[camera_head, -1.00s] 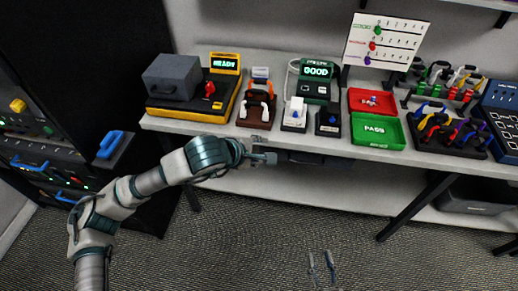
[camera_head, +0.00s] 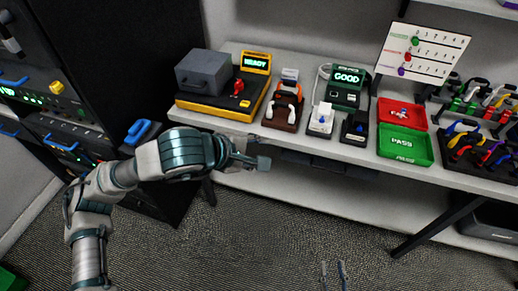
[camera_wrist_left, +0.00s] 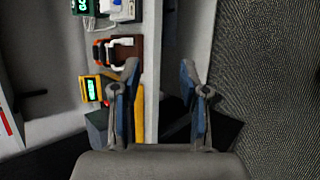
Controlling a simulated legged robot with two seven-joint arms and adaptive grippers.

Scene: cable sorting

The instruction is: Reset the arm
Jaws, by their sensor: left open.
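My left gripper (camera_head: 258,152) reaches in from the left in the head view, in front of the shelf's front edge. In the left wrist view its two blue-and-grey fingers (camera_wrist_left: 160,85) stand apart with nothing between them. The tips of my right gripper (camera_head: 334,272) show at the bottom of the head view, above the carpet, apart and empty. The rest of my right arm is out of view.
The shelf (camera_head: 232,128) carries a yellow READY station (camera_head: 213,110), a green GOOD device (camera_head: 346,86), a red tray (camera_head: 402,122), a green PASS tray (camera_head: 405,158) and cable racks. A dark rack (camera_head: 120,55) stands left. Carpet lies open in front.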

